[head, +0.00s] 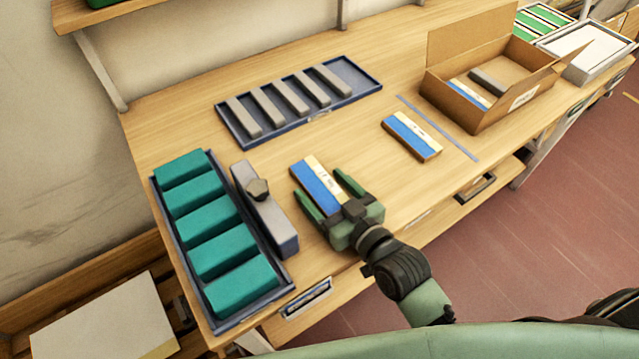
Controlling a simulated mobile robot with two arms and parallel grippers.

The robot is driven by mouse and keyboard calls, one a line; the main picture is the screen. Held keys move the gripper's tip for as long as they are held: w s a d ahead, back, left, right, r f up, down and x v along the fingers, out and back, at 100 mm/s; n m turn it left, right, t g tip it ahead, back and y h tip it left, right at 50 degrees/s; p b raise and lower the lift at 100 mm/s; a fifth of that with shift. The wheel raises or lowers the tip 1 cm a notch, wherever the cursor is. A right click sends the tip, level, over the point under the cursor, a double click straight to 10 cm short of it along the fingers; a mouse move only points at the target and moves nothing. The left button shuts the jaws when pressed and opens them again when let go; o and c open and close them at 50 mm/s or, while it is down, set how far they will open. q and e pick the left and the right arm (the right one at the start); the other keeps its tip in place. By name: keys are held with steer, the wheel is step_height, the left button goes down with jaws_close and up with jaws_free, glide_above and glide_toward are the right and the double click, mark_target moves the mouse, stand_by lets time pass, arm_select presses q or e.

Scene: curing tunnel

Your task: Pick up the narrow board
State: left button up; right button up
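No thing is plainly marked as the narrow board. A flat blue-and-cream block with small print (315,176) lies on the table in front of my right gripper. A similar block (412,136) lies further right, beside a thin blue strip (437,127) on the table top. My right gripper (317,183) is open, its green fingers on either side of the nearer block's lower end. I cannot tell whether the fingers touch it or are above it. The gripper's body hides the block's near end. My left gripper is not in view.
A blue tray with several grey bars (360,74) lies behind. A tray of teal blocks (158,188) and a grey block with a dark knob (264,212) stand left. An open cardboard box (472,112) holds blocks at right. Clear table lies between.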

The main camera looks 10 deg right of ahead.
steer(key=c, duration=1.2)
steer(key=shift+c, duration=0.2)
steer(key=shift+r, duration=0.1)
